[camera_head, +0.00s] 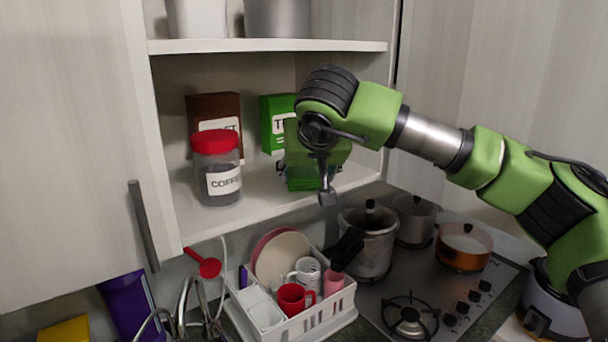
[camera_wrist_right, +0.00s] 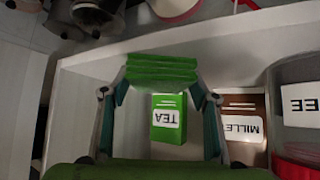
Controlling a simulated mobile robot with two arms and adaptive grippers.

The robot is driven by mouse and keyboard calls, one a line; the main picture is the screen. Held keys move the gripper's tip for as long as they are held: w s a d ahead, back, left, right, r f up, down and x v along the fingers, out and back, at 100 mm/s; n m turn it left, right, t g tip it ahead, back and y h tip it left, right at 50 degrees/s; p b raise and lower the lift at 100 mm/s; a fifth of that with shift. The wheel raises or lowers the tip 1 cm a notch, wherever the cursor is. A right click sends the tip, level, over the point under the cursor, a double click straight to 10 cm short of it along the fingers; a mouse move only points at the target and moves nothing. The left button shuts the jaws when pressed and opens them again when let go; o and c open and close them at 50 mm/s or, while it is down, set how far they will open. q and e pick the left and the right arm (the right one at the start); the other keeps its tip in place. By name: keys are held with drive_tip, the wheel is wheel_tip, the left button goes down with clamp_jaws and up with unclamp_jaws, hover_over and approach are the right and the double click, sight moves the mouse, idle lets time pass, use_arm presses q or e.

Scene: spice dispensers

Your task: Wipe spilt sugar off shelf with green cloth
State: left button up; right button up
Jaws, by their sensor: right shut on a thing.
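My right gripper (camera_head: 312,172) is over the right part of the lower cupboard shelf (camera_head: 256,206), near its front edge. It is shut on the green cloth (camera_head: 302,184), which shows folded in layers between the two fingers in the right wrist view (camera_wrist_right: 162,68). I cannot tell whether the cloth touches the shelf. I cannot make out any spilt sugar on the shelf; the gripper and cloth hide part of it. My left gripper is not in view.
A red-lidded coffee jar (camera_head: 217,170) stands left on the shelf. A brown box (camera_head: 214,106) and green tea box (camera_head: 273,112) stand behind. The cupboard's upper shelf (camera_head: 270,46) is above. Below are a dish rack (camera_head: 322,325) and a hob with pots (camera_head: 368,245).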

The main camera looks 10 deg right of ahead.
sight(293, 176)
drive_tip(key=shift+s+d+f+b, duration=0.2)
drive_tip(key=shift+s+d+b, duration=0.1)
drive_tip(key=shift+s, duration=0.35)
drive_tip(key=shift+s+d+r, duration=0.15)
drive_tip(key=shift+s+d, duration=0.05)
drive_tip(key=shift+s, duration=0.35)
drive_tip(key=shift+s+a+b, duration=0.15)
drive_tip(key=shift+s+a, duration=0.2)
drive_tip(key=shift+a, duration=0.6)
drive_tip(key=shift+s+a+b, duration=0.2)
drive_tip(key=shift+s+a, duration=0.15)
drive_tip(key=shift+a, duration=0.6)
drive_tip(key=shift+s+a+b, duration=0.15)
drive_tip(key=shift+s+a, duration=0.2)
drive_tip(key=shift+a, duration=0.6)
drive_tip(key=shift+w+a+r+p, duration=0.1)
drive_tip(key=shift+w+p, duration=0.2)
drive_tip(key=shift+w, duration=0.05)
drive_tip(key=shift+w+a+p, duration=0.25)
drive_tip(key=shift+w, duration=0.3)
drive_tip(key=shift+w+a+p, duration=0.2)
drive_tip(key=shift+w+p, duration=0.05)
drive_tip(key=shift+w, duration=0.25)
drive_tip(key=shift+w+d, duration=0.3)
drive_tip(key=shift+d, duration=0.45)
drive_tip(key=shift+w+d, duration=0.25)
drive_tip(key=shift+d, duration=0.45)
drive_tip(key=shift+f, duration=0.2)
